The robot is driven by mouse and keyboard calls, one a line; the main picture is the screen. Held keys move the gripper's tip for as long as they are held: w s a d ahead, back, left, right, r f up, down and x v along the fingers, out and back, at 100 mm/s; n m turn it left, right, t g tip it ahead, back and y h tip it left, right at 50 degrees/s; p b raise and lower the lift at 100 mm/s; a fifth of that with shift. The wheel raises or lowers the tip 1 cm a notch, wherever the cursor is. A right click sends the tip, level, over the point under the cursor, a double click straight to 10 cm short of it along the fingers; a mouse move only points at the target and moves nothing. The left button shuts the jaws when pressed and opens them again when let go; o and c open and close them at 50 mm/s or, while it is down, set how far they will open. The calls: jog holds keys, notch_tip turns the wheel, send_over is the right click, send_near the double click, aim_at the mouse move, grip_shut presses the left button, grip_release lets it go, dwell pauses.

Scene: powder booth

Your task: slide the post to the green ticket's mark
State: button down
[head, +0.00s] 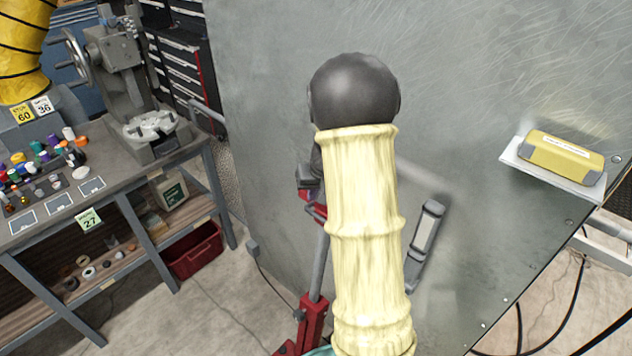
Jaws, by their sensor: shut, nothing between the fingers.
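The green ticket (88,219), reading 27, hangs at the front edge of the workbench at left. A yellow ticket (22,114) reading 60 and a white ticket (42,105) reading 36 are at the bench's back. A slim grey post (319,265) rises from a red holder (312,322) just left of my sleeved arm, in front of the metal panel; red parts are near its top. I cannot tell if this is the task's post, and no scale mark can be read. My arm hides part of it. My gripper is not seen.
The large grey metal panel (270,120) fills the middle and right. A yellow box (562,154) sits on a white shelf there. The workbench (130,178) bears a grey machine and many small coloured items. A red bin (192,250) is under it. Cables lie on the floor.

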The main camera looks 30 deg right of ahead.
aim_at(308, 205)
jog(key=shift+p+x, duration=0.35)
jog(key=shift+x, duration=1.4)
notch_tip(308, 205, down, 12)
jog(key=a+b, duration=0.1)
jog(key=b, duration=1.1)
jog(key=shift+s+a, duration=0.35)
jog(key=shift+a, duration=0.05)
jog(key=shift+r, duration=0.15)
jog(key=p+v, duration=0.5)
jog(key=v, duration=0.4)
jog(key=shift+s+r, duration=0.25)
jog(key=shift+r, duration=0.1)
